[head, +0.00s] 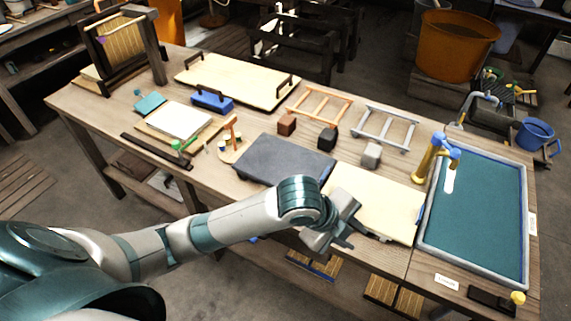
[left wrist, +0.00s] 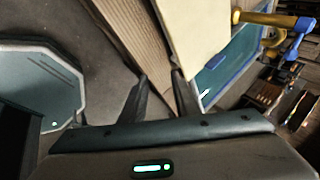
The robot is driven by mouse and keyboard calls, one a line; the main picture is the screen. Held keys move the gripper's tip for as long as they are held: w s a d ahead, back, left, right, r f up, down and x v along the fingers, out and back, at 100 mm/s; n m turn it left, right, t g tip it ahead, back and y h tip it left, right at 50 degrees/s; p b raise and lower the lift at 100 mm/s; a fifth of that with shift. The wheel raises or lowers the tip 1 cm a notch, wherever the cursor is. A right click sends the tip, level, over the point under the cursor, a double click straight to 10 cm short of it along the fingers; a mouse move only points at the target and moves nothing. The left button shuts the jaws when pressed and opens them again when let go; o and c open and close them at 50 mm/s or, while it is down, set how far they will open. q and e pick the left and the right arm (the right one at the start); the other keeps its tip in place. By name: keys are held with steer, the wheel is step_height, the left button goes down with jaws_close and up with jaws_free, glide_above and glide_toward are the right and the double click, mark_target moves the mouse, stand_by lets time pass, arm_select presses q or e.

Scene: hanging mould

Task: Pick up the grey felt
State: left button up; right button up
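The grey felt (head: 285,158) lies flat as a dark grey rectangle near the middle of the table. A cream felt or board (head: 375,203) lies to its right, and its pale surface also shows in the left wrist view (left wrist: 195,35). My left gripper (head: 348,236) is at the table's front edge, beside the cream piece and to the front right of the grey felt. Its fingers (left wrist: 159,76) are apart with nothing visibly held between them. The grey felt cannot be made out in the left wrist view. My right gripper is out of view.
A teal-filled vat (head: 480,215) with a yellow and blue tap (head: 436,158) stands at the table's right.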

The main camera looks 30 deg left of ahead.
arm_select(q)
steer(key=w+a+r+m+y, duration=0.4)
steer(key=w+a+r+m, duration=0.8)
steer(key=a, duration=0.3)
steer(key=shift+r+m+y, duration=0.4)
steer(key=shift+r+m, duration=0.25)
steer(key=shift+m, duration=0.15)
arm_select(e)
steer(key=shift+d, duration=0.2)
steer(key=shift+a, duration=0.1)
